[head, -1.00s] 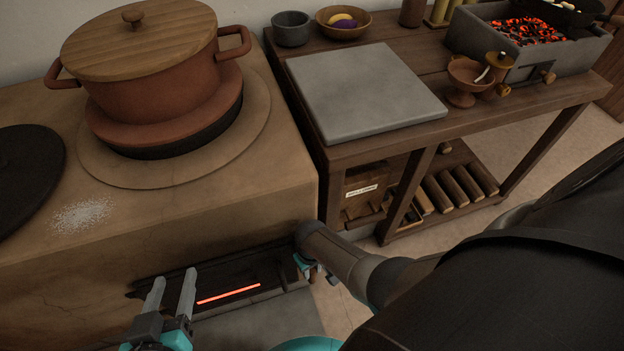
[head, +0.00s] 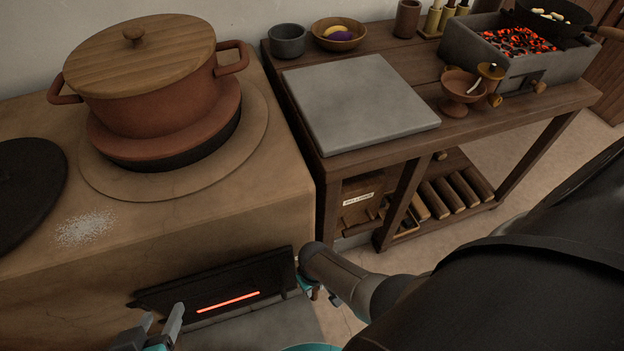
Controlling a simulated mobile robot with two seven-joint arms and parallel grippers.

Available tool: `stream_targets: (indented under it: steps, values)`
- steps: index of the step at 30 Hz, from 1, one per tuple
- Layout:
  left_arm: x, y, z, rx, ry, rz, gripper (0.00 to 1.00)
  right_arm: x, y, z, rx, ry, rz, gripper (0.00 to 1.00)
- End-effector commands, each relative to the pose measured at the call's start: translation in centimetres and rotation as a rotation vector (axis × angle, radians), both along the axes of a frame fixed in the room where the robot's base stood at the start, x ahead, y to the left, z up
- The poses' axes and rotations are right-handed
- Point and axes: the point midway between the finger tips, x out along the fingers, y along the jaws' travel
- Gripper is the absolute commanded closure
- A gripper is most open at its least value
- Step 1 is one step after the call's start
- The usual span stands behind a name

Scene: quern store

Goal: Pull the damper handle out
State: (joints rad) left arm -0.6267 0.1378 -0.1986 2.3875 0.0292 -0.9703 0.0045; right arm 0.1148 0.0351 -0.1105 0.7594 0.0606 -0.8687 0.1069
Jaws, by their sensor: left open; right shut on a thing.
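My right gripper (head: 306,287) is at the right end of the stove's dark firebox opening (head: 165,301), low on the front of the clay stove (head: 200,238). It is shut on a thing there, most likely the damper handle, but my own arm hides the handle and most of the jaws. How far the handle is out cannot be told. My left gripper (head: 162,322) is open and empty in front of the left part of the opening, at the lower edge of the head view. A red glowing slit (head: 228,301) shows in the opening.
A lidded clay pot (head: 145,85) stands on the stove, beside a dark round plate (head: 25,190) and spilled white grains (head: 84,228). To the right is a wooden bench (head: 470,115) with a stone slab (head: 355,98) and a brazier of glowing coals (head: 500,60).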

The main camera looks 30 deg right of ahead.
Motion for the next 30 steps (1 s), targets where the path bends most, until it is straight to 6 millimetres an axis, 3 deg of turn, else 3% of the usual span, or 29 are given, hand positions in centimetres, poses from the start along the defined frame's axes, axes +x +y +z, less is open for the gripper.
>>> stream_targets:
  steps: [15,28,29,30]
  values:
    - [-3.6,4.1,0.1,0.13,0.308,0.061,0.48,-5.0,1.2,0.0,0.002,0.009,0.002,1.0]
    - [-4.1,4.6,0.0,0.142,0.345,0.069,0.48,-5.8,1.5,-0.1,0.004,0.015,0.001,1.0]
    - [-4.1,4.6,0.0,0.142,0.345,0.069,0.48,-5.9,1.5,-0.1,0.004,0.016,0.001,0.69]
    - [-4.1,4.6,0.0,0.142,0.345,0.069,0.48,-5.9,1.5,-0.2,0.004,0.017,0.001,0.65]
